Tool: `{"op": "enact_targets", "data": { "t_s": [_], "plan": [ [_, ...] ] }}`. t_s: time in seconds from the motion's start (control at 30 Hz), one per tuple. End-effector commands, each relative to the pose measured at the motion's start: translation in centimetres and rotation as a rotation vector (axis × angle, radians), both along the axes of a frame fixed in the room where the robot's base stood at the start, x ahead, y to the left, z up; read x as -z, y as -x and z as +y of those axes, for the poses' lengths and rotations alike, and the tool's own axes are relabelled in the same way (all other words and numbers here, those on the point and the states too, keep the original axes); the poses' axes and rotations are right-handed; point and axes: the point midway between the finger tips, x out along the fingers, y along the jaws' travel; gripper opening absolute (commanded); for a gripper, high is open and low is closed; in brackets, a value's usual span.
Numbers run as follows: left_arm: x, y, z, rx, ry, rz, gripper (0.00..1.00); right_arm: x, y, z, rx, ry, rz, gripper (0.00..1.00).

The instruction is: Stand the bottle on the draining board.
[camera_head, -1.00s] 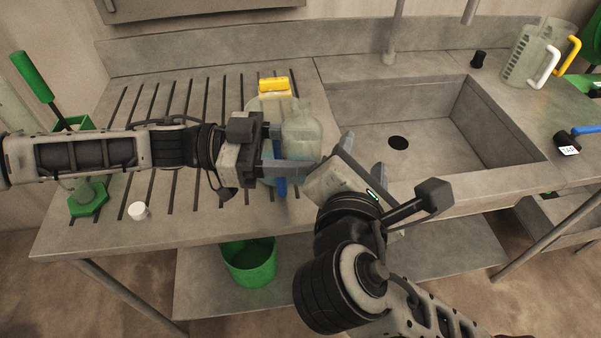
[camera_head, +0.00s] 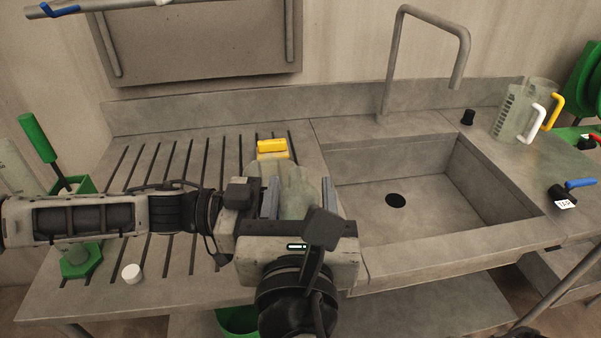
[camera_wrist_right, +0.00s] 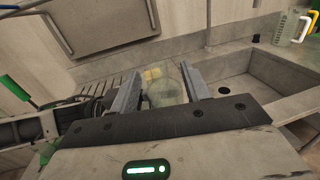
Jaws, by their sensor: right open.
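The bottle (camera_head: 295,190) is pale, translucent and greenish. It looks upright over the right edge of the grooved draining board (camera_head: 140,180); its base is hidden, so I cannot tell whether it touches the board. My right gripper (camera_head: 299,184) is open, with one finger on each side of the bottle. In the right wrist view the bottle (camera_wrist_right: 165,92) shows blurrily between the two fingers. My left gripper (camera_head: 238,200) reaches in from the left beside the bottle. Its fingertips are hidden behind my right gripper, so its grip is unclear.
A white cap (camera_head: 132,273) and a green brush base (camera_head: 80,262) lie at front left. Clear jugs (camera_head: 518,115) stand far right.

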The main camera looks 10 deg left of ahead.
Motion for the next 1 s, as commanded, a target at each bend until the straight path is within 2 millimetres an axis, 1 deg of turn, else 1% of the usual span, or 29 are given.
{"op": "enact_targets", "data": {
  "t_s": [0.03, 0.1, 0.2, 0.3, 0.43, 0.67, 0.7, 0.77, 0.8, 0.83, 0.9, 0.93, 0.97, 1.0],
  "plan": [
    [0.0, 0.0, 0.0, 0.000, 0.000, 0.000, 0.00, 0.0, -1.0, 0.1, 0.003, 0.003, -0.003, 0.47],
    [0.0, 0.0, 0.0, 0.000, 0.000, 0.000, 0.00, -0.1, -2.0, 0.2, 0.002, 0.001, -0.002, 0.47],
    [0.0, 0.0, 0.0, 0.000, 0.000, 0.000, 0.00, 0.0, -3.2, 0.3, 0.001, 0.002, -0.001, 0.47],
    [0.0, 0.0, 0.0, 0.000, 0.000, 0.000, 0.00, 0.0, -3.9, 0.3, 0.001, 0.001, 0.000, 0.47],
    [0.0, 0.0, 0.0, 0.000, 0.000, 0.000, 0.00, 0.0, -4.3, 0.4, -0.001, -0.001, 0.000, 0.47],
    [0.0, 0.0, 0.0, 0.000, 0.000, 0.000, 0.00, 0.0, -4.3, 0.4, -0.001, -0.001, 0.000, 0.47],
    [0.0, 0.0, 0.0, 0.000, 0.000, 0.000, 0.00, 0.0, -4.3, 0.4, -0.001, -0.001, 0.000, 0.36],
    [0.0, 0.0, 0.0, 0.000, 0.000, 0.000, 0.00, 0.0, -4.3, 0.4, -0.001, -0.001, 0.000, 0.19],
    [0.0, 0.0, 0.0, 0.000, 0.000, 0.000, 0.00, 0.0, -4.3, 0.4, 0.000, -0.001, 0.000, 0.08],
    [0.0, 0.0, 0.0, 0.000, 0.000, 0.000, 0.00, 0.0, -4.3, 0.4, 0.000, -0.001, 0.000, 0.00],
    [0.0, 0.0, 0.0, -0.001, 0.000, 0.000, 0.00, 0.0, -4.3, 0.4, 0.002, -0.001, 0.001, 0.00],
    [0.0, 0.0, 0.1, -0.001, 0.000, 0.000, 0.57, 0.0, -4.3, 0.3, 0.002, -0.001, 0.000, 0.00],
    [0.0, 0.0, 0.1, -0.001, 0.000, 0.000, 0.65, 0.0, -4.3, 0.3, 0.002, -0.001, 0.000, 0.00],
    [0.0, 0.0, 0.1, -0.001, 0.000, 0.000, 0.76, 0.0, -4.3, 0.3, 0.002, -0.001, 0.000, 0.00]
  ]
}}
